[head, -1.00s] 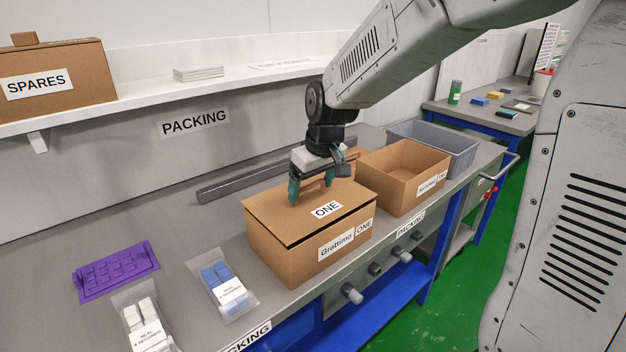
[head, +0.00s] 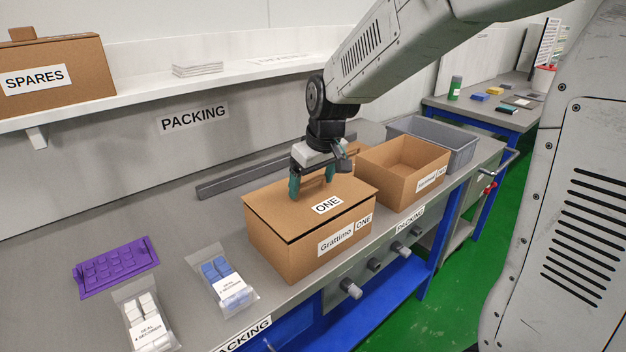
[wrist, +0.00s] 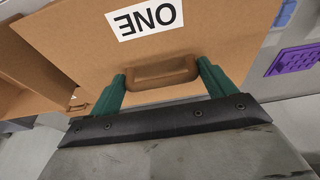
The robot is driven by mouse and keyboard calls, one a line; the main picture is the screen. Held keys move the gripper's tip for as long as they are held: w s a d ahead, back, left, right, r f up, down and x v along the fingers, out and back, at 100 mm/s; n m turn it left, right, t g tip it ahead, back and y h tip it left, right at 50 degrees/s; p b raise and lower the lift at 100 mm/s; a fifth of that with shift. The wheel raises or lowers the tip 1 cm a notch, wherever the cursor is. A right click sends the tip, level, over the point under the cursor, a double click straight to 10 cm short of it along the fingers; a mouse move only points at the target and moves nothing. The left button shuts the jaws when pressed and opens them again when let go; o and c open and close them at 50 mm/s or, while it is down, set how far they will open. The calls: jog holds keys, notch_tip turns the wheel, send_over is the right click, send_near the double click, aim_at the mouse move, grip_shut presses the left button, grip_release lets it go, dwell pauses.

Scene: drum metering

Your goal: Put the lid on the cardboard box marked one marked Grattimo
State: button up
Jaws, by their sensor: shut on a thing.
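The cardboard box (head: 300,258) labelled "Grattimo" and "ONE" stands on the packing bench. Its cardboard lid (head: 280,205), marked "ONE", lies over the top of the box, with a thin dark line between lid and box along the front. My gripper (head: 313,188) is above the lid and shut on its raised handle. In the wrist view the green fingers stand at both ends of the brown handle (wrist: 163,73), and the lid (wrist: 215,30) fills most of the picture. The far edge of the lid is partly hidden by my gripper.
An open cardboard box (head: 400,172) stands close on the right, with a grey bin (head: 440,140) behind it. A purple tray (head: 115,267) and bagged blue (head: 224,280) and white (head: 148,318) parts lie left. A shelf (head: 120,105) holds the SPARES box (head: 55,70).

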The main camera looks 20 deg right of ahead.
jog(key=shift+f, duration=0.55)
dwell(1.2)
jog(key=o, duration=0.9)
jog(key=shift+r, duration=3.55)
